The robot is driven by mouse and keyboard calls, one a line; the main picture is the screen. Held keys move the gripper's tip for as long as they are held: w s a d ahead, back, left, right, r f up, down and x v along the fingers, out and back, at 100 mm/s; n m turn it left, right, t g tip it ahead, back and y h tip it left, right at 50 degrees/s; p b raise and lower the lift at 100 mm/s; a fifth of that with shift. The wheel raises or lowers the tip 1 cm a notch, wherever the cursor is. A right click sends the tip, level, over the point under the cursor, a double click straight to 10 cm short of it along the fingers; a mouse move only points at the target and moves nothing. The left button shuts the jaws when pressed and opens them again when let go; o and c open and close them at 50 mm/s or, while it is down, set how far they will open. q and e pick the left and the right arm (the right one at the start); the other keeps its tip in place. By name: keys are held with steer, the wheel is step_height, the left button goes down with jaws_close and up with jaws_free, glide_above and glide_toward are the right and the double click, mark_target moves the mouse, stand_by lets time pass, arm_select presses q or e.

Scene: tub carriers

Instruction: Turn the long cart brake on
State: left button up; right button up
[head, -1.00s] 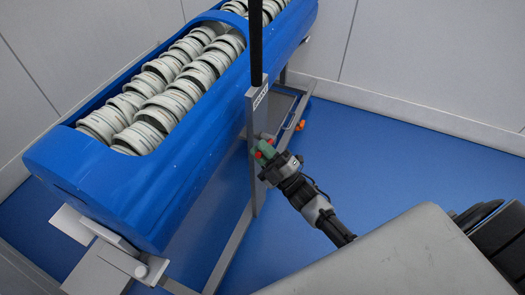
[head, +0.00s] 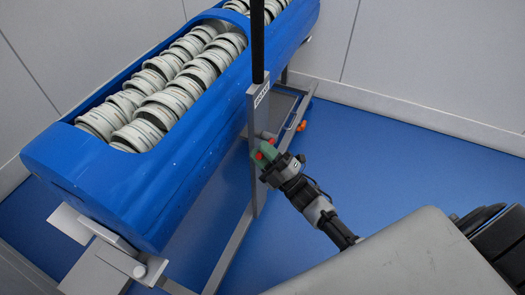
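The long cart is a grey metal frame (head: 228,248) under a long blue tub (head: 205,135). A grey upright post (head: 254,130) with a small white label, too small to read surely, stands at its near side. My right gripper (head: 265,153) is beside this post, low down, with green and red parts at its tip. I cannot tell whether these belong to the gripper or to a brake handle, or whether the fingers are closed. An orange-red piece (head: 302,125) shows by the frame's lower far corner. My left gripper is not in view.
The tub holds rows of stacked pale round items (head: 165,100). A black pole (head: 257,42) rises above the post. Pale walls (head: 430,60) stand behind and left. The blue floor (head: 400,160) right of the cart is clear up to my own grey body.

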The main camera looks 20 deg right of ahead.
steer(key=v, duration=1)
steer(key=shift+s+d+f, duration=0.15)
steer(key=shift+s+f, duration=0.05)
steer(key=shift+s, duration=0.05)
stand_by(0.3)
